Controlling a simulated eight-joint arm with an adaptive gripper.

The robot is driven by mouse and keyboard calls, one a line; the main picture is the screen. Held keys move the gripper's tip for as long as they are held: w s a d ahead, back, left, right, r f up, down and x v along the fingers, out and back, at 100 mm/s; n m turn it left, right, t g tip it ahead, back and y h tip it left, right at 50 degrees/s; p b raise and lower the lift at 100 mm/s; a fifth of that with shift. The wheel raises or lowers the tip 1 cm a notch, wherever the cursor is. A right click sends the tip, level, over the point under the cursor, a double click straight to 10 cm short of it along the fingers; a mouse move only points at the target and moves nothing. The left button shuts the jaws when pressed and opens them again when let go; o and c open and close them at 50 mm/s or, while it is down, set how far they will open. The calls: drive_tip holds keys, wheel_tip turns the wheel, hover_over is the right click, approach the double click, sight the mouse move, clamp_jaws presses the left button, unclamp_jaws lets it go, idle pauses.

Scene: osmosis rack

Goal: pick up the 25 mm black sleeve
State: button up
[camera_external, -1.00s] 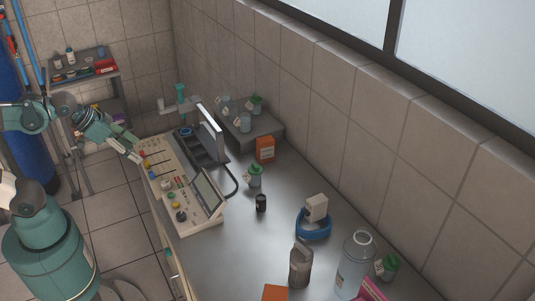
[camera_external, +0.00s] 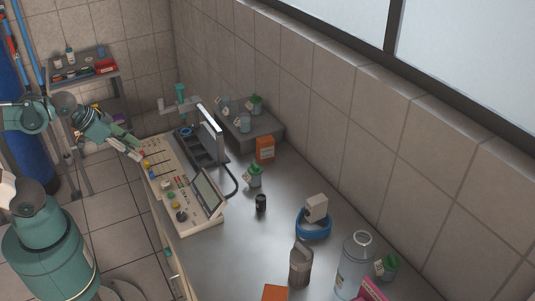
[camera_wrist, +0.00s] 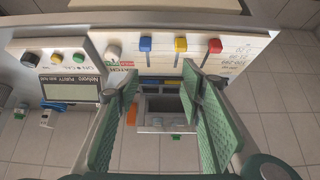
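A small black cylinder (camera_external: 261,203) stands upright on the bench, right of the instrument console; it may be the 25 mm black sleeve, but its size cannot be read. It is not clearly seen in the wrist view. My gripper (camera_external: 136,155) is over the far left end of the console, well away from the cylinder. In the wrist view my gripper (camera_wrist: 160,88) is open, its two green ribbed pads apart with nothing held between them. A grey compartment tray (camera_wrist: 174,124) shows beyond the gap.
The console (camera_external: 175,185) has coloured knobs and a tilted screen. A green-capped jar (camera_external: 254,177) stands close behind the black cylinder.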

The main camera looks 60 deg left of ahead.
drive_tip(key=w+d+r+m+h+p, duration=0.1)
drive_tip(key=w+d+r+p, duration=0.15)
drive_tip(key=w, duration=0.25)
drive_tip(key=w+d+r+m+p, duration=0.1)
drive_tip(key=w+d+r+p, duration=0.1)
drive_tip(key=w+d+r, duration=0.15)
drive_tip(key=m+g+h+p, duration=0.2)
drive_tip(key=m+g+p, duration=0.2)
drive_tip(key=m+p, duration=0.7)
hover_over(260, 197)
drive_tip(key=s+a+p, duration=0.1)
drive_tip(key=a+p, duration=0.1)
drive_tip(key=p, duration=0.1)
wheel_tip(260, 197, down, 9)
drive_tip(key=n, duration=0.3)
drive_tip(key=shift+s+r, duration=0.2)
drive_tip(key=shift+f, duration=0.1)
drive_tip(key=shift+x, duration=1.2)
drive_tip(key=shift+d, duration=0.1)
